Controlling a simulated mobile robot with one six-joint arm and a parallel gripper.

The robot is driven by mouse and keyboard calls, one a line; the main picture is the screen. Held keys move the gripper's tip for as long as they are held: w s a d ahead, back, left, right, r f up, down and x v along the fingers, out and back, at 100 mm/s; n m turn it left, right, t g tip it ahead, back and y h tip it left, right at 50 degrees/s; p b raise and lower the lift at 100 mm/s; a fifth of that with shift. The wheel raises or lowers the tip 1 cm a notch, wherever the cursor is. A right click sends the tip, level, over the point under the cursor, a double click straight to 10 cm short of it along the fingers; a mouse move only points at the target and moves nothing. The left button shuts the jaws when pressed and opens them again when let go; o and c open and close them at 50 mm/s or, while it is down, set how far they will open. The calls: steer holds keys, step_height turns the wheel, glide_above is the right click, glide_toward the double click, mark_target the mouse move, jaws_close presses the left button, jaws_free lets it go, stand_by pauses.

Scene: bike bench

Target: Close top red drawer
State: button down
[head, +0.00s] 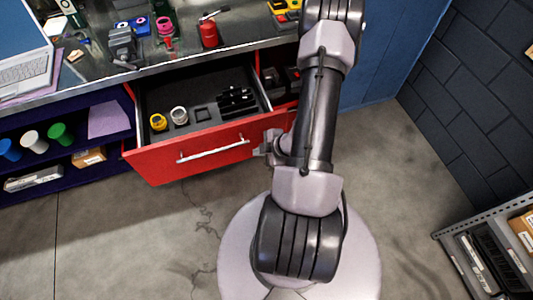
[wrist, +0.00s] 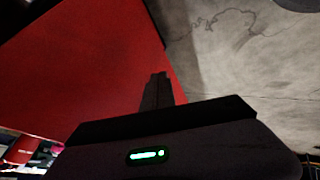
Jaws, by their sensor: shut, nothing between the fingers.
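The top red drawer (head: 165,166) is pulled well out from under the bench, with its silver handle (head: 213,150) across the front. Its dark inside shows a yellow ring (head: 158,122), a white ring (head: 179,115) and several black pieces (head: 235,98). My gripper (head: 266,146) is at the right end of the drawer front, partly hidden by my arm. In the wrist view a red panel (wrist: 90,70) fills the left side, and my shut, empty fingers (wrist: 157,78) are close against its edge. I cannot tell whether they touch it.
The bench top (head: 185,58) holds a red bottle (head: 208,33), a vise-like tool (head: 123,43) and a laptop (head: 25,72). A shelf with coloured cups (head: 60,133) is left of the drawer. A grey rack (head: 490,255) stands at lower right. Floor in front of the drawer is clear.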

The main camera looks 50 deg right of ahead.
mark_target(249, 145)
steer(key=shift+w+d+r, duration=0.1)
steer(key=shift+w+d, duration=0.35)
steer(key=shift+w, duration=0.2)
steer(key=shift+w+d+r, duration=0.1)
steer(key=shift+w+d, duration=0.35)
steer(key=shift+w, duration=0.2)
